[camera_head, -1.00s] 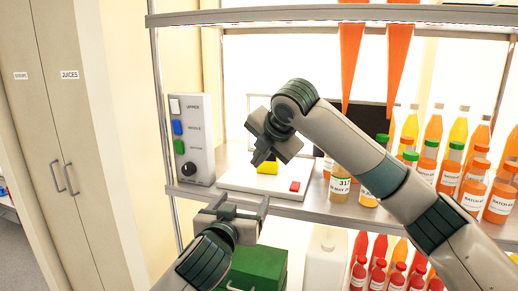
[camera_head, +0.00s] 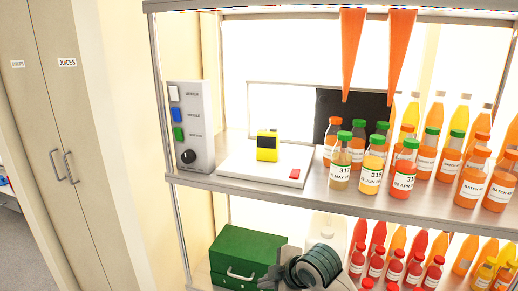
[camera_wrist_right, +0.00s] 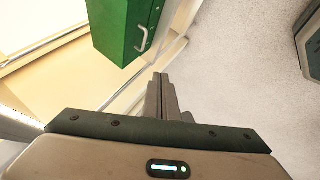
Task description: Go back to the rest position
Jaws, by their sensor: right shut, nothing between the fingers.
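My right gripper (camera_head: 268,280) is low at the bottom edge of the head view, in front of the green box. Only part of it shows there, and the rest of the arm runs out of the picture. In the right wrist view its fingers (camera_wrist_right: 161,92) are together with nothing between them, above pale floor. My left gripper is in neither view now.
A green box (camera_head: 240,250) with a handle stands on the lower shelf, close to my right gripper. The upper shelf (camera_head: 330,200) holds a white device (camera_head: 240,170) with a yellow block (camera_head: 267,147), a control panel (camera_head: 192,135) and several juice bottles (camera_head: 372,167).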

